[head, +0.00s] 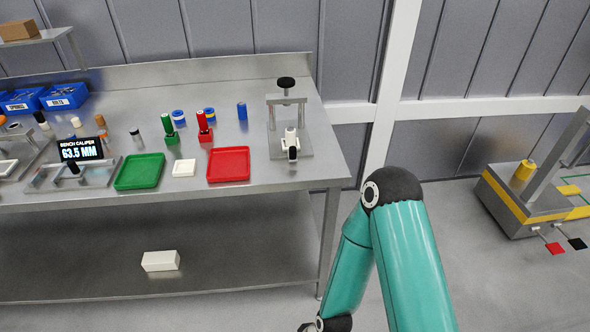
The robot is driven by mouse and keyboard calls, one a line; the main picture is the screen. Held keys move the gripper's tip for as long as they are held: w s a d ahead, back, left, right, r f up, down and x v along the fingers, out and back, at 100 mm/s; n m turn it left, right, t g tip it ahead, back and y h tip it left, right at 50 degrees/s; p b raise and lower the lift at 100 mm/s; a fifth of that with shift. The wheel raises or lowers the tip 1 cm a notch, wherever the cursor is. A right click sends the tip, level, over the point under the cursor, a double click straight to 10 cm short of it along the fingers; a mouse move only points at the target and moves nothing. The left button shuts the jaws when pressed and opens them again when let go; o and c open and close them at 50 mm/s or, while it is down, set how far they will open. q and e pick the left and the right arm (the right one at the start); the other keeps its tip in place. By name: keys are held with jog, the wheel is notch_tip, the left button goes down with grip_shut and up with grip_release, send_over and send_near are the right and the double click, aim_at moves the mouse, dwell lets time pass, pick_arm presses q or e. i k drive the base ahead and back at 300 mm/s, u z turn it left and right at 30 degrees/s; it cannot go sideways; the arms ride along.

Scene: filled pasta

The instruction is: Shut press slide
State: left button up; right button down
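The press (272,112) stands near the right end of the steel bench. It has a metal frame, a flat base plate and a black knob (286,83) on top. A small white and black part (291,143), which may be the slide, sits toward the front of the base plate, in front of the upright frame. I cannot tell clearly how far out the slide is. My teal arm is at the lower right, in front of the bench and apart from the press. Neither of my grippers shows in the head view.
On the bench (235,75) are a red tray (229,150), a green tray (139,184), a white block (184,169), red and green stands with pieces, a caliper display (82,150) and blue bins (64,96). A yellow-edged cart (520,205) stands at right. Floor between is clear.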

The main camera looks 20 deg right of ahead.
aim_at(291, 150)
jog(key=u, duration=1)
jog(key=i, duration=0.7)
jog(key=z, duration=1.15)
